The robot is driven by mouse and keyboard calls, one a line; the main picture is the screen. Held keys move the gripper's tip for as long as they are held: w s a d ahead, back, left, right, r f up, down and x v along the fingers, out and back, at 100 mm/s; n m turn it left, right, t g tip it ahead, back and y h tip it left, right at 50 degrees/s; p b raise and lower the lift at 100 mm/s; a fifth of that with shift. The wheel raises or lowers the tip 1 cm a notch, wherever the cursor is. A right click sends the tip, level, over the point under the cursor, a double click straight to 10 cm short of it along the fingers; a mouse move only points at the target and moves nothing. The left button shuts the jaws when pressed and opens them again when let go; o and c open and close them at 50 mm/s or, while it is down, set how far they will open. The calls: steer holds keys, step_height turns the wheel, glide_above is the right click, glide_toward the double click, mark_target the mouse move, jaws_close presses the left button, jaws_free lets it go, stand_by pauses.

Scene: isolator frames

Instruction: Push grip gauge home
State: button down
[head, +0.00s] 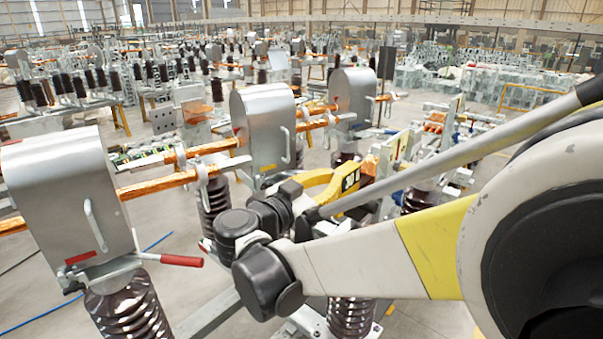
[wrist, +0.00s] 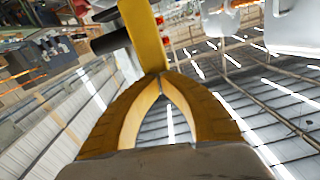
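The grip gauge, as far as I can tell, is a yellow bar with a black and white label (head: 350,179) near the middle of the head view. In the wrist view it shows as a yellow bar (wrist: 144,32) running up from my fingertips. My gripper (head: 336,188) has curved yellow fingers. In the wrist view its fingertips (wrist: 163,75) meet at the bar's near end, with no clear gap between them. They seem to touch the bar, but I cannot tell whether they clasp it. The bar's far end and its seat are hidden.
Grey metal hoods (head: 265,130) and copper bars (head: 185,178) on brown ribbed insulators stand close by on the left. A red-handled lever (head: 180,260) sticks out at the front left. An orange block (head: 371,165) lies just beyond the gauge. Open floor shows between the frames.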

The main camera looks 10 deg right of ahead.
steer(key=v, duration=1.4)
steer(key=shift+s+a, duration=0.25)
steer(key=shift+a, duration=0.05)
steer(key=d+f+n+g+y, duration=0.1)
steer(key=d, duration=0.1)
steer(key=d+f+n+y, duration=0.1)
steer(key=d+f, duration=0.1)
steer(key=d, duration=0.1)
steer(key=d+f+n+g+y, duration=0.1)
steer(key=d+f+n, duration=0.1)
steer(key=d, duration=0.1)
steer(key=shift+s+d+g, duration=0.1)
steer(key=shift+s+g, duration=0.2)
steer(key=s+d+f+n+y, duration=0.1)
steer(key=s+d+f+n+g+y, duration=0.1)
steer(key=d+f, duration=0.1)
steer(key=shift+d, duration=0.15)
steer(key=s+f+n+y, duration=0.6)
steer(key=s+f+y, duration=0.1)
steer(key=s+y, duration=0.3)
step_height(320, 180, down, 37)
steer(key=a+b, duration=0.1)
steer(key=b, duration=3.6)
steer(key=shift+f+b, duration=0.15)
steer(key=shift+b, duration=0.2)
steer(key=shift+a, duration=0.1)
